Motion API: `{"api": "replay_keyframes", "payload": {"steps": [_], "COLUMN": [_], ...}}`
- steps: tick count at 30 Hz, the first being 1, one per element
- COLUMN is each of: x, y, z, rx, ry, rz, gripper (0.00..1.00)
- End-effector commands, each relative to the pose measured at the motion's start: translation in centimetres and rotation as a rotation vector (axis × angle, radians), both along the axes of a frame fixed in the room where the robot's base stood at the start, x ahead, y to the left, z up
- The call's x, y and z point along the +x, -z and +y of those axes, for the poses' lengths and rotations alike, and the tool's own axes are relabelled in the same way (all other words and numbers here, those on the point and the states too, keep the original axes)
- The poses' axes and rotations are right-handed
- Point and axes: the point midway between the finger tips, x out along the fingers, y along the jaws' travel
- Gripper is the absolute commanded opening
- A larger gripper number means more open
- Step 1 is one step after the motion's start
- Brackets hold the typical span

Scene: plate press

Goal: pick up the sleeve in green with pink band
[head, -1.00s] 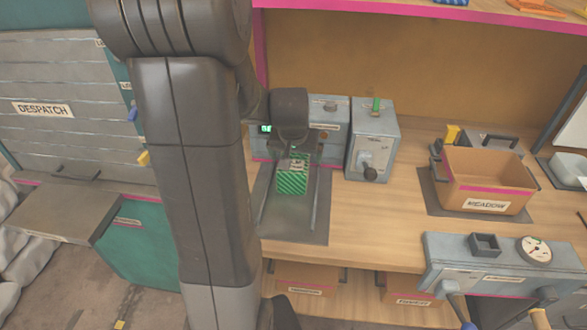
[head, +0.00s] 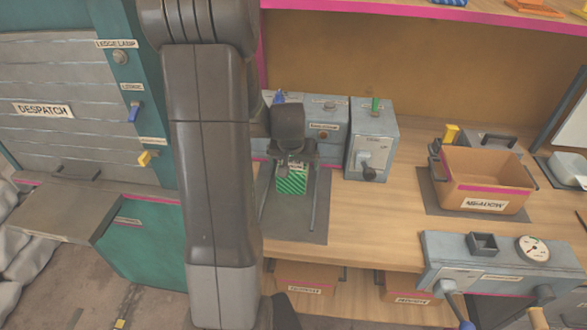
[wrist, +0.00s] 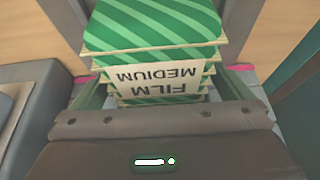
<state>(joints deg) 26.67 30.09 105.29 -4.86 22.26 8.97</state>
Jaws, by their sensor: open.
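A green diagonally striped block (head: 291,183) stands on the grey mat on the bench, below my gripper (head: 291,160). In the wrist view it is a stack of green striped pieces (wrist: 155,28) with a pale label (wrist: 158,76) reading "FILM MEDIUM" upside down. I cannot make out a pink band on it. My gripper is open, and it also shows in the wrist view (wrist: 165,95) with its fingers on either side of the lower part of the stack. Whether they touch it I cannot tell. The gripper hides the block's upper part in the head view.
A grey mat (head: 268,228) lies under the block. A grey box with a lever (head: 372,140) stands to the right, and a cardboard box marked "MEADOW" (head: 488,184) further right. A gauge unit (head: 490,262) is at the front right. Bench between them is clear.

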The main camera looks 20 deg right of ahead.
Motion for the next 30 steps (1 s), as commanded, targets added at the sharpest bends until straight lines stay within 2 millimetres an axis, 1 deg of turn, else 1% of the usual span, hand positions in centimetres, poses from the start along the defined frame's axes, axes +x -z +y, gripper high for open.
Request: {"api": "replay_keyframes", "payload": {"steps": [14,23,24,26,30], "x": [0.01,0.00,0.00,0.00,0.00], "y": [0.48,0.47,0.47,0.47,0.47], "z": [0.01,0.00,0.00,0.00,0.00], "rx": [-0.001,0.000,0.000,0.000,0.000], "ry": [0.000,0.000,0.000,0.000,0.000], "rz": [-0.001,0.000,0.000,0.000,0.000], "gripper": [0.98,0.98,0.94,0.82,0.55]}}
